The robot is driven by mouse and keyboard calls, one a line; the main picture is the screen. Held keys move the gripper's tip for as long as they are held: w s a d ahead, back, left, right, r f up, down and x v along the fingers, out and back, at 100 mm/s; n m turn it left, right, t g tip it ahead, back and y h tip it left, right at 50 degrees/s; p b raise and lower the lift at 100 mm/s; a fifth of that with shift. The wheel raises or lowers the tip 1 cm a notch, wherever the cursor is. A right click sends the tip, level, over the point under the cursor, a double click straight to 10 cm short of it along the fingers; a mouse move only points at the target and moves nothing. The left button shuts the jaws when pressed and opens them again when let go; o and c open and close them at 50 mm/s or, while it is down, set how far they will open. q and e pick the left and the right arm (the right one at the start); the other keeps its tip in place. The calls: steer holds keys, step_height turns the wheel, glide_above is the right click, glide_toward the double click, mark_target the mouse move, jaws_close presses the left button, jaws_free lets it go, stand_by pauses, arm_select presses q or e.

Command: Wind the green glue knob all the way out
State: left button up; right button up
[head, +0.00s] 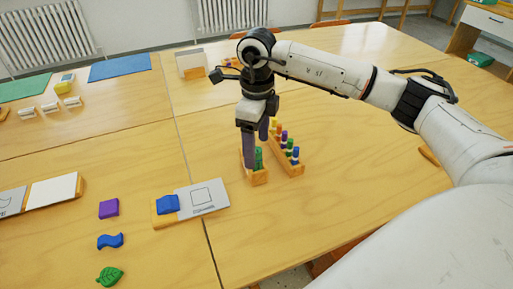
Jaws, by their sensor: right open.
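A green knob (258,154) stands upright in a narrow wooden block (260,179) near the middle of the table in the head view. My right gripper (256,150) points down over this block with its dark fingers apart. One finger is just left of the green knob and partly hides the block; the other is farther back. I cannot tell whether either finger touches the knob. No other green knob in this block shows clearly. My left gripper is not in view.
Close on the right stands a second wooden block (298,172) with several coloured knobs. A grey card (205,200) with a blue piece (168,204) lies to the left. Purple, blue and green pieces lie farther left. The table right of the blocks is largely clear.

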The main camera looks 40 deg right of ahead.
steer(key=shift+r, duration=0.15)
steer(key=shift+r+p, duration=2.1)
steer(key=shift+r, duration=0.8)
